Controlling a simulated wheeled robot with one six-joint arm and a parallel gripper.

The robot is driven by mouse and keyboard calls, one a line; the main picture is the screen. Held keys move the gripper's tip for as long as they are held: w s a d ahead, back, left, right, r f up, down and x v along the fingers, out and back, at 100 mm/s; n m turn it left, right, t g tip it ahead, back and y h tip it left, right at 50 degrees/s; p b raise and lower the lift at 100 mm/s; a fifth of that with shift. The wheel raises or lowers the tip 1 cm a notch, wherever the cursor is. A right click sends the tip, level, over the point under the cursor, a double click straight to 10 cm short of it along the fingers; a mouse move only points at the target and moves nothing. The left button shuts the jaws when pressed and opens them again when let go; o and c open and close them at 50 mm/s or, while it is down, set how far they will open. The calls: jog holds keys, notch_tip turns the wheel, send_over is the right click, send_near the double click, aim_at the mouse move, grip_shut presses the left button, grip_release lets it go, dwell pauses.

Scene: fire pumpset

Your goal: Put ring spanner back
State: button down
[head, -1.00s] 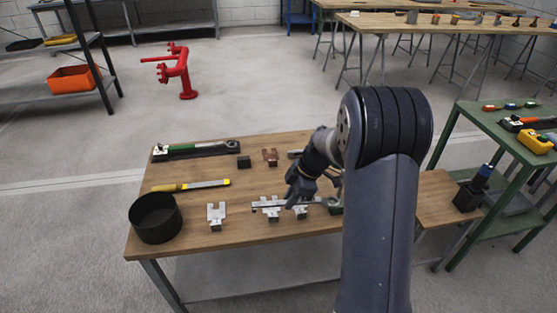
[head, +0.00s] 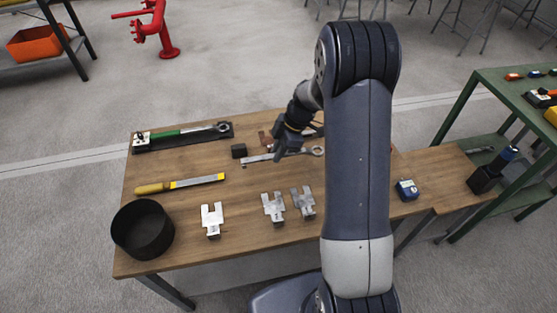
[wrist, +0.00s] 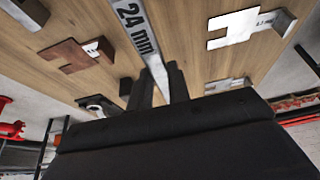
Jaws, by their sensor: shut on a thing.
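The ring spanner (head: 258,158) is a long silver tool with a ring end at the right in the head view. In the wrist view, its shaft (wrist: 138,34) is marked "24 mm". My gripper (head: 279,154) is shut on the shaft, across the back half of the wooden table; both fingers show in the wrist view (wrist: 159,84). A brown forked holder (head: 265,140) is partly hidden behind my gripper; it shows in the wrist view (wrist: 72,54) beside the spanner. Three silver forked holders, left (head: 212,217), middle (head: 273,207) and right (head: 304,203), stand nearer the front.
A small black block (head: 239,151) is close to the spanner's left end. A green-handled wrench (head: 182,133) lies in a black tray at the back left.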

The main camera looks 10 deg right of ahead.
jog(key=shift+f, duration=2.5)
jog(key=shift+f+b, duration=0.2)
jog(key=shift+b, duration=0.1)
jog(key=c, duration=1.3)
grip_release()
jog(key=shift+r, duration=0.1)
jog(key=shift+r+p, duration=0.1)
jog(key=shift+p, duration=0.2)
jog(key=v, duration=1.2)
